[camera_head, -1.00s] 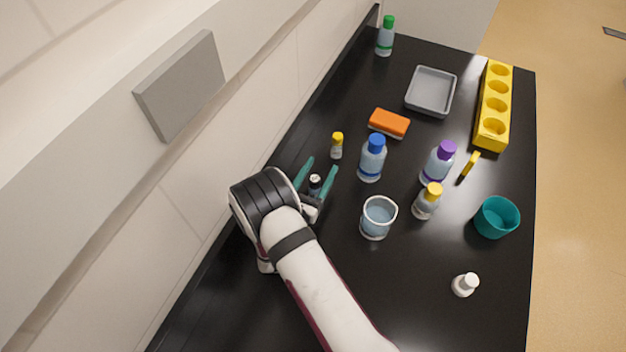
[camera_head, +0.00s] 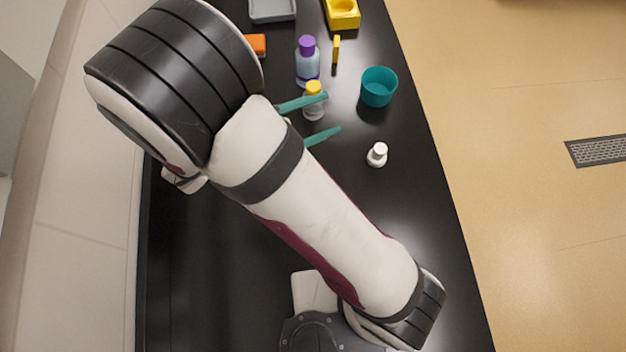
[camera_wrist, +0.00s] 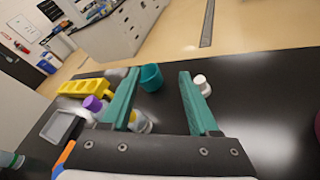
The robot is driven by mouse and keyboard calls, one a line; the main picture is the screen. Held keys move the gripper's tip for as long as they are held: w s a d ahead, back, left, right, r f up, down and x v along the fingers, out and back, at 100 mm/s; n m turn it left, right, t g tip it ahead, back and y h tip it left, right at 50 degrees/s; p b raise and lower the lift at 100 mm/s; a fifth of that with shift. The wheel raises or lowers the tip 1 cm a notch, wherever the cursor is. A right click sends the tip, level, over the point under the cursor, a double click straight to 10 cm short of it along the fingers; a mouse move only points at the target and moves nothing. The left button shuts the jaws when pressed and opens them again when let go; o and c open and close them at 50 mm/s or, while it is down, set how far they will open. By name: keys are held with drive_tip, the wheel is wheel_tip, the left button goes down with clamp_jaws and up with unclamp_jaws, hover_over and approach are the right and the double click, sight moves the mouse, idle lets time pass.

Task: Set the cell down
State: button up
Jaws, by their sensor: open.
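I cannot pick out for sure which thing is the cell. The small dark-topped piece seen earlier near my fingers does not show now; my arm covers much of the left of the counter. My gripper (camera_head: 331,113) is open, its teal fingers apart with nothing held between them. In the wrist view my gripper (camera_wrist: 159,73) points across the counter towards a teal cup (camera_wrist: 152,80). A yellow-capped bottle (camera_head: 313,104) is by the upper finger in the head view; it shows beside the left finger in the wrist view (camera_wrist: 143,126).
A white bottle (camera_head: 377,155) stands right of my fingers, and the teal cup (camera_head: 379,89) farther back. A purple-capped bottle (camera_head: 307,66), yellow marker (camera_head: 336,50), orange sponge (camera_head: 256,45), grey tray (camera_head: 272,10) and yellow rack (camera_head: 343,15) lie beyond. The near right counter is clear.

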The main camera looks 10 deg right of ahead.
drive_tip(key=s+d+r+m+g+y, duration=0.1)
drive_tip(key=s+d+m+g+y, duration=0.3)
drive_tip(key=s+m, duration=0.3)
drive_tip(key=s+d+r+m+g+y, duration=0.2)
drive_tip(key=s+d+m+g+y, duration=0.1)
drive_tip(key=s+m+g, duration=0.35)
drive_tip(key=s+a+r+m+t+y, duration=0.1)
drive_tip(key=s+a+m+t+y, duration=0.2)
drive_tip(key=a+m+y, duration=0.3)
drive_tip(key=m+t+y, duration=0.1)
drive_tip(key=m+y, duration=0.1)
drive_tip(key=m, duration=0.1)
drive_tip(key=shift+s+a, duration=0.2)
drive_tip(key=shift+s, duration=0.1)
